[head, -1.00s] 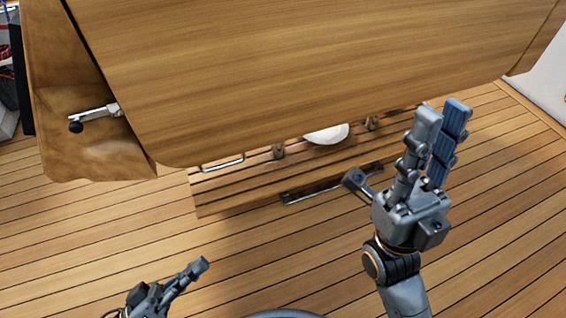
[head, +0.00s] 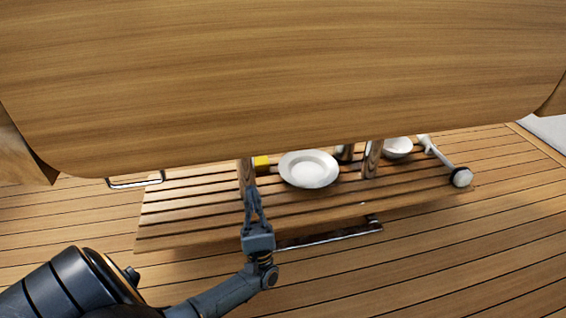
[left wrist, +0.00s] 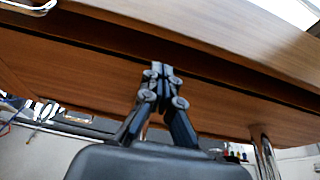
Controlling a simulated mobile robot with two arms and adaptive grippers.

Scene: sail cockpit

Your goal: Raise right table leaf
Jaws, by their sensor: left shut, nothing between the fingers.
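A large wooden panel (head: 280,75), which looks like a table leaf, fills the top of the head view. Its rounded lower edge hangs in front of a slatted wooden surface. I cannot tell from this view how far it is tilted. My left gripper (head: 252,192) is shut and empty, pointing up near the panel's lower edge. In the left wrist view its fingertips (left wrist: 162,68) overlap wooden panels (left wrist: 90,72) with a dark gap between them; contact cannot be told. My right gripper is out of view.
The slatted surface (head: 190,215) holds a white plate (head: 308,168), a white bowl (head: 397,147), a yellow item (head: 261,163) and a white-handled item with a dark end (head: 461,177). A metal rail (head: 330,235) runs along its front. Open plank floor (head: 450,265) lies in front.

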